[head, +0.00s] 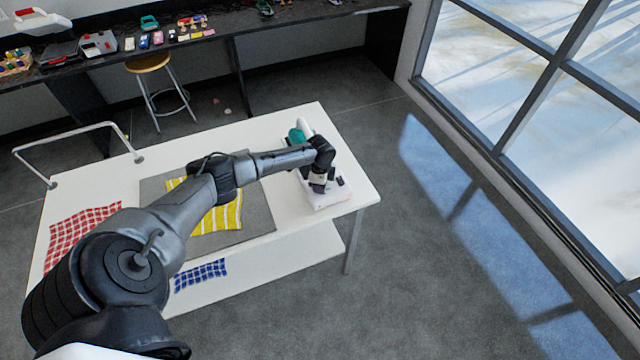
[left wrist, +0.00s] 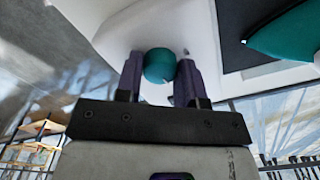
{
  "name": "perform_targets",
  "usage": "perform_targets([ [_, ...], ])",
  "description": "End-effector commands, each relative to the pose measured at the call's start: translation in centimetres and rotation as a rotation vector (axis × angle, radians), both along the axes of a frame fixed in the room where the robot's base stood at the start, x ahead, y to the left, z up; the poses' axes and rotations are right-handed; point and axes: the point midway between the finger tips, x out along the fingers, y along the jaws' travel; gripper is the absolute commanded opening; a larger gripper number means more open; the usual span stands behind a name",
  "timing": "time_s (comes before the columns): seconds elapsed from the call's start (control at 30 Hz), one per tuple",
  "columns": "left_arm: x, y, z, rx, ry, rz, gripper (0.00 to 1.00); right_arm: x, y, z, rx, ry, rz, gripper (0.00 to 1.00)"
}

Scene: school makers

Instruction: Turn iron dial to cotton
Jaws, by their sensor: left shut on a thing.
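The iron (head: 296,136), teal and white, is at the far right part of the white table. A white base (head: 332,199) extends toward the table's right front corner. The round teal dial (left wrist: 160,66) sits on a white body (left wrist: 125,35) in the left wrist view. My left gripper (left wrist: 159,72) is shut on the dial, with one dark finger on each side of it. In the head view my left gripper (head: 318,186) is over the white base and hides the dial. Any dial markings cannot be read. My right gripper is not in view.
The white table (head: 290,245) holds a grey mat (head: 258,215) with a yellow striped cloth (head: 226,214). A red checked cloth (head: 78,232) lies at left, and a blue checked cloth (head: 200,275) on the lower shelf. A stool (head: 148,63) stands behind.

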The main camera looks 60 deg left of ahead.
Motion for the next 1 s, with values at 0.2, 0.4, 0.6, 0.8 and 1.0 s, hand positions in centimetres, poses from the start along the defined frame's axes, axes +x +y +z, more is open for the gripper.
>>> perform_targets([
  [0.2, 0.1, 0.0, 0.0, -0.001, -0.001, -0.206, 0.12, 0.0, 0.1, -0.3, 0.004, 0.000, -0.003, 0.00],
  [0.4, 0.1, 0.0, 0.0, -0.001, -0.002, -0.396, 0.12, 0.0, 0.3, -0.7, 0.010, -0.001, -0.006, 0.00],
  [0.6, 0.1, 0.0, 0.0, 0.000, -0.003, -0.587, 0.12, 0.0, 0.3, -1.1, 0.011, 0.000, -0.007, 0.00],
  [0.8, 0.1, 0.0, 0.0, 0.000, -0.002, -0.777, 0.12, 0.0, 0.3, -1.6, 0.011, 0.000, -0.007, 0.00],
  [1.0, 0.1, 0.0, 0.0, -0.001, -0.002, -0.968, 0.12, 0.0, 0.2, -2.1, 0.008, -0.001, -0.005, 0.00],
])
